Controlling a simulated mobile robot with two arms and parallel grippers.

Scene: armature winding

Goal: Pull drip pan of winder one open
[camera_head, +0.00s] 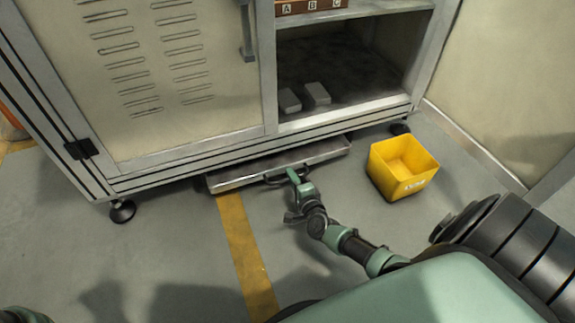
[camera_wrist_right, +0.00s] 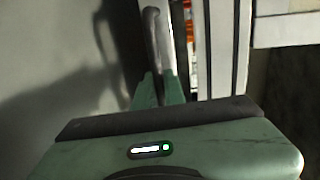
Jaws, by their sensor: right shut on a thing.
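The drip pan (camera_head: 240,179) is a shallow grey metal tray low under the cabinet. Its front and a strip of its top show beyond the cabinet's lower edge; the rest is hidden beneath. A dark bar handle (camera_head: 272,180) sits on its front. My right gripper (camera_head: 293,177) is shut on this handle, close to the floor. In the right wrist view, the fingers (camera_wrist_right: 158,88) close around the near part of the handle (camera_wrist_right: 151,35). My left gripper is not in view.
The cabinet (camera_head: 190,155) stands on feet, with a closed vented door at left and an open shelf bay at right holding two small grey blocks (camera_head: 317,94). A yellow bin (camera_head: 402,168) stands on the floor right of the pan. Floor with a yellow stripe (camera_head: 243,245) lies clear in front.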

